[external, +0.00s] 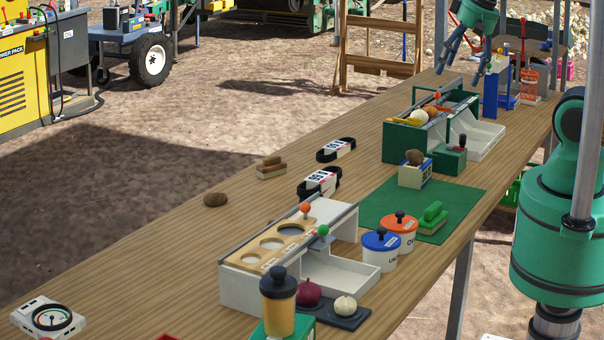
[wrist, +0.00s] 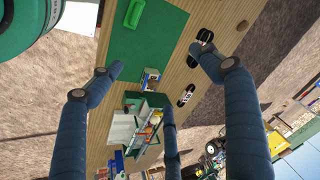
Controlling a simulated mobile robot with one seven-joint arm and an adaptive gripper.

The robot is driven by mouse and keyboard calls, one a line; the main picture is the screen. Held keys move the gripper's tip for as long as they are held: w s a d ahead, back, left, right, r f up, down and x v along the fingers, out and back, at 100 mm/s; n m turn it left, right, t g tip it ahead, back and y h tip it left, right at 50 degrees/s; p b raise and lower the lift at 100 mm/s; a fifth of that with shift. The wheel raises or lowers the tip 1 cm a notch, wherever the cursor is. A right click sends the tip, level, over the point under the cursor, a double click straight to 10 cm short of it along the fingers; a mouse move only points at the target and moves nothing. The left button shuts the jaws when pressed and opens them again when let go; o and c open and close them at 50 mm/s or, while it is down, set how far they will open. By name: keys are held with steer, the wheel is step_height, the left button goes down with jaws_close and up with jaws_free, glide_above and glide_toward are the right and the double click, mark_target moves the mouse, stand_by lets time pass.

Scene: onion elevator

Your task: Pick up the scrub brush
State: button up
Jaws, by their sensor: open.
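A green block with a raised green handle and a paler underside, which looks like the scrub brush (external: 433,216), lies on the green mat (external: 385,208) on the wooden table. In the wrist view, the brush (wrist: 134,13) shows at the top, on the mat (wrist: 150,50). My gripper (external: 462,66) is above the far end of the table, well apart from the brush. Its dark blue fingers are spread, open and empty, and the gripper also shows in the wrist view (wrist: 158,60).
A blue-lidded pot (external: 380,250) and an orange-lidded pot (external: 401,235) stand beside the mat's near edge. A small box with a brown lump (external: 414,172) stands at its far side. A green divided bin (external: 405,140) lies beyond. A white sorting box (external: 240,285) stands nearer.

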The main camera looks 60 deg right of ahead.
step_height(320, 180, down, 14)
steer(key=w+a+m+g, duration=0.2)
steer(key=w+m, duration=0.1)
steer(key=m, duration=0.4)
steer(key=m+g+b, duration=0.1)
steer(key=m+g, duration=0.1)
steer(key=m, duration=0.5)
glide_above(437, 206)
step_height(437, 206, down, 12)
steer(key=shift+r, duration=0.25)
steer(key=shift+s+f, duration=0.1)
steer(key=shift+f, duration=0.05)
steer(key=shift+f+b, duration=1.25)
steer(key=shift+f, duration=2.9)
steer(key=shift+f, duration=0.1)
steer(key=shift+a+f+b, duration=0.15)
steer(key=shift+f+b, duration=0.85)
steer(key=shift+f, duration=1.55)
steer(key=c, duration=1.3)
